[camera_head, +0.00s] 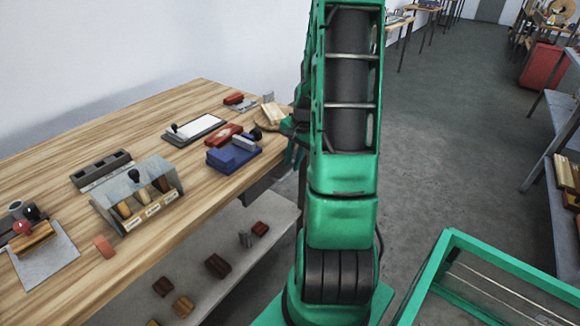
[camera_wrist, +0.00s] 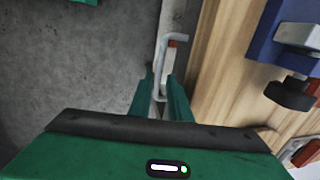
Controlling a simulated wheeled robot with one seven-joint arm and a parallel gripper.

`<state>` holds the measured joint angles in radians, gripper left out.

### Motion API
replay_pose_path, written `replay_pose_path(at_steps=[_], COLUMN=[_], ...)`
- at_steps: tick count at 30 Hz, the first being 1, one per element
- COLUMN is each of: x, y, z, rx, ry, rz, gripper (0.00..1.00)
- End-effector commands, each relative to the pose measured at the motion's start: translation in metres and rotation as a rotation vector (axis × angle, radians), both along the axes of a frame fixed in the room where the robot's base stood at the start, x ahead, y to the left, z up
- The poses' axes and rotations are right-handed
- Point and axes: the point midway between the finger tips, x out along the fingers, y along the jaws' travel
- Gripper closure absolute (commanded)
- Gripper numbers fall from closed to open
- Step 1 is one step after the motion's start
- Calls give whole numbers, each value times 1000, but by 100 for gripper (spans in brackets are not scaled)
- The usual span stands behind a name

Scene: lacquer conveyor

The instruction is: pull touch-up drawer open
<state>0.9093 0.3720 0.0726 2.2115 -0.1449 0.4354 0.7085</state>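In the wrist view a pale, bent bar handle (camera_wrist: 162,65) stands out from a narrow light drawer front (camera_wrist: 168,22) beside the wooden tabletop. My gripper (camera_wrist: 161,78) has its two green fingers on either side of this bar. Whether the fingers press on the bar is too small to tell. In the head view the arm stands at the right end of the bench and the gripper is mostly hidden behind it. A grey drawer unit (camera_head: 262,184) shows under the tabletop there. No gap from an opened drawer is visible.
The wooden bench (camera_head: 215,205) holds a blue box (camera_head: 232,158), a red block (camera_head: 222,134), a white pad (camera_head: 195,129) and a tool rack (camera_head: 140,192). A lower shelf (camera_head: 240,225) has several small blocks. A green-framed cart (camera_head: 490,258) stands at right; grey floor (camera_head: 440,120) is open behind.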

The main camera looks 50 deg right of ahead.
Motion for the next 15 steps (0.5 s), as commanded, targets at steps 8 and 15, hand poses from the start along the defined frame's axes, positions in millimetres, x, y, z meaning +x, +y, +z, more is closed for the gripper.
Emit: replay_pose_path(at_steps=[8,15], x=[4,5], y=[1,1], z=[-21,-23], rx=[1,0], ry=[0,0], rz=[1,1], gripper=[83,83])
